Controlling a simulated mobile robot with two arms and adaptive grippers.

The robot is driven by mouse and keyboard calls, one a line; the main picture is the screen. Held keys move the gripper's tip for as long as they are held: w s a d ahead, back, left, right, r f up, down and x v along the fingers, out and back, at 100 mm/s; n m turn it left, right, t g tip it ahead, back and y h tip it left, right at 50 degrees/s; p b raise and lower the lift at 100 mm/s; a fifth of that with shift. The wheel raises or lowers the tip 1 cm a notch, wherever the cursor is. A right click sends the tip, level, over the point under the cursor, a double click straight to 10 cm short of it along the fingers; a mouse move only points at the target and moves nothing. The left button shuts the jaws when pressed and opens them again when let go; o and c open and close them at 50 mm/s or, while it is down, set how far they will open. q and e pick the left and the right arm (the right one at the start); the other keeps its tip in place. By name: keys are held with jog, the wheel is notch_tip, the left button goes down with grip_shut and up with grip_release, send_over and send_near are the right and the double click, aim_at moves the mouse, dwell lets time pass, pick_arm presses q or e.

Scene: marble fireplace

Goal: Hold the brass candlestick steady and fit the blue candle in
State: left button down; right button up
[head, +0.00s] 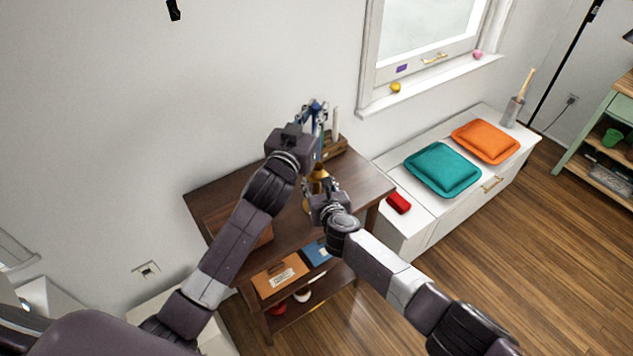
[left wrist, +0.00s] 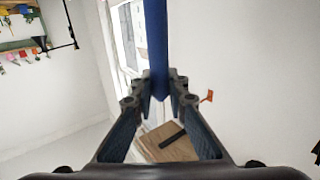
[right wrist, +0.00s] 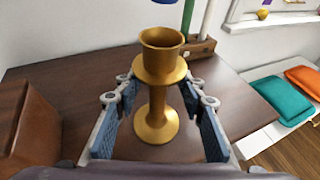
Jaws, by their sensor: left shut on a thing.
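The brass candlestick (right wrist: 160,68) stands upright on the dark wooden table, its cup open and empty at the top in the right wrist view. In the head view it (head: 318,176) is partly hidden by my arms. My right gripper (right wrist: 157,85) is open around its stem, with a gap on each side. My left gripper (left wrist: 161,92) is shut on the blue candle (left wrist: 156,40). In the head view my left gripper (head: 314,112) is above and beyond the candlestick, and my right gripper (head: 322,192) is lower, at the candlestick.
A wooden rack (head: 332,148) holding a pale candle (head: 336,122) stands at the table's back right. A brown box (right wrist: 28,125) is left of the candlestick. The wall rises behind the table (head: 368,182). A white bench (head: 392,164) with teal and orange cushions stands to the right.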

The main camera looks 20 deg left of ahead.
jog(key=shift+w+a+f, duration=0.25)
jog(key=shift+w+a, duration=0.05)
jog(key=shift+w, duration=0.05)
jog(key=shift+c, duration=0.5)
grip_shut()
dwell(1.2)
pick_arm(q)
jog(key=shift+f, duration=2.8)
